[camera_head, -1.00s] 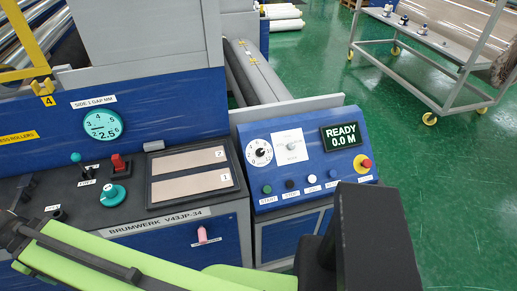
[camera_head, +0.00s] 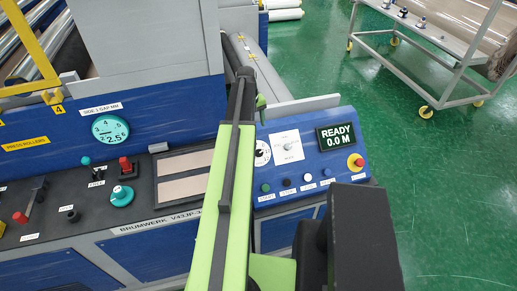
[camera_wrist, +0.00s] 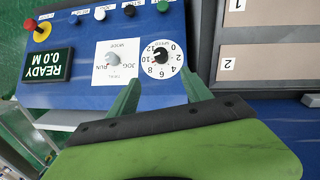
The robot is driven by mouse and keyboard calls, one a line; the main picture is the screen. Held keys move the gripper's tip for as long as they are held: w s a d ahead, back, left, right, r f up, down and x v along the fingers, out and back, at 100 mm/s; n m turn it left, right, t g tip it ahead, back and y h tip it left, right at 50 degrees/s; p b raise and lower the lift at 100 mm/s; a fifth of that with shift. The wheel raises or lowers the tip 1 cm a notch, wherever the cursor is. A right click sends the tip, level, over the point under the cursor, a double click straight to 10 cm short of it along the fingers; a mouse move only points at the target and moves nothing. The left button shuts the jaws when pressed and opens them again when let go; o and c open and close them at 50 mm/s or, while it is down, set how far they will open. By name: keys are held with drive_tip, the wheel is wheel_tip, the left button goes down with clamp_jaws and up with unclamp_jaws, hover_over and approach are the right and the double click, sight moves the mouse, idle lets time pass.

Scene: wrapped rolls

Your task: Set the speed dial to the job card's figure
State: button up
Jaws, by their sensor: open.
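The knob's exact setting is too small to read surely. In the head view the dial (camera_head: 262,153) is partly hidden behind my arm. My gripper (camera_wrist: 164,88) is open and empty, its two green fingers reaching toward the panel with the dial beyond and between their tips. In the head view its end (camera_head: 256,100) shows above the panel. I cannot make out a job card in these views.
Beside the dial is a white mode selector plate (camera_wrist: 116,62), then the READY 0.0 M display (camera_head: 336,137). A button row and red emergency stop (camera_head: 357,162) lie along the panel. A round teal gauge (camera_head: 110,130) is at left. A cart (camera_head: 440,50) stands on clear green floor.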

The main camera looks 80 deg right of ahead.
sight(259, 151)
drive_tip(key=f+b, duration=0.5)
drive_tip(key=b, duration=0.1)
drive_tip(key=s+f+b, duration=0.1)
drive_tip(key=f+b, duration=0.4)
drive_tip(key=f, duration=0.1)
drive_tip(key=d+f+b, duration=0.1)
drive_tip(key=f+b, duration=0.5)
drive_tip(key=shift+s+f+b, duration=0.25)
drive_tip(key=shift+s+b, duration=0.05)
drive_tip(key=shift+r, duration=0.1)
clamp_jaws()
